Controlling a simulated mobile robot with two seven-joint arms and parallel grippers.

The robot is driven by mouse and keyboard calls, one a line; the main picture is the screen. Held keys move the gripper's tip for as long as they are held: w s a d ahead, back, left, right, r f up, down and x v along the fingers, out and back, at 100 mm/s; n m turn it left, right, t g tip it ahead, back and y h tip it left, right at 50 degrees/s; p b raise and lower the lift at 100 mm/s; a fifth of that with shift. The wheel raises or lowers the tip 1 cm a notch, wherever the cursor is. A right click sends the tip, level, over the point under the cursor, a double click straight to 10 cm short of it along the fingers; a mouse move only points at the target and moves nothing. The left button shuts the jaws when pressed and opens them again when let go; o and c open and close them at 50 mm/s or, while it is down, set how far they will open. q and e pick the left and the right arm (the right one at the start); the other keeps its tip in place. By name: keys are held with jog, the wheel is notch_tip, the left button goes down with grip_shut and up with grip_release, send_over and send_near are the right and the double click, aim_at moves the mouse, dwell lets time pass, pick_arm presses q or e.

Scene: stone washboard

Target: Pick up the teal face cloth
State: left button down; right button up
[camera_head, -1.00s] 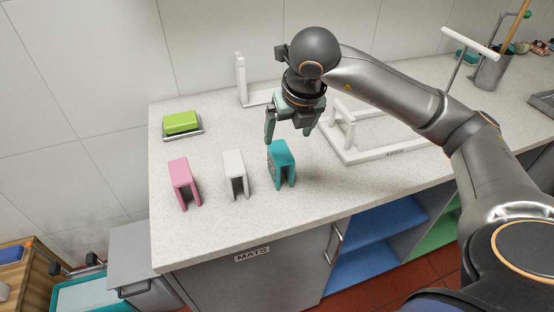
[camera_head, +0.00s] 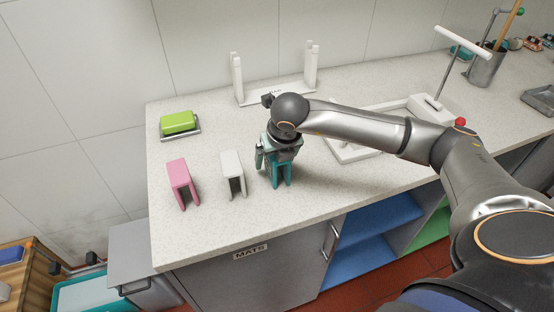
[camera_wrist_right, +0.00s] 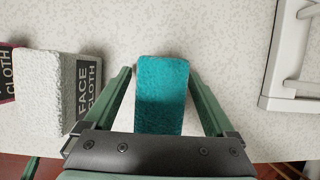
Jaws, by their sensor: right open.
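The teal face cloth (camera_head: 281,178) stands folded upright on the speckled counter, its upper part hidden by my right gripper in the head view. In the right wrist view the cloth (camera_wrist_right: 160,95) lies between the two green fingers. My right gripper (camera_head: 275,165) points down over the cloth and is open, with a finger on each side. In the right wrist view a gap shows between the cloth and each finger of the gripper (camera_wrist_right: 162,90).
A white cloth (camera_head: 233,175) and a pink cloth (camera_head: 182,184) stand to the left. A green sponge (camera_head: 179,122) sits on a dish at the back left. A white stand (camera_head: 272,92) is behind, and a white tray (camera_head: 350,155) is to the right.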

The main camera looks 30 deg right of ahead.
grip_shut()
dwell(0.8)
jog(key=shift+r, duration=0.1)
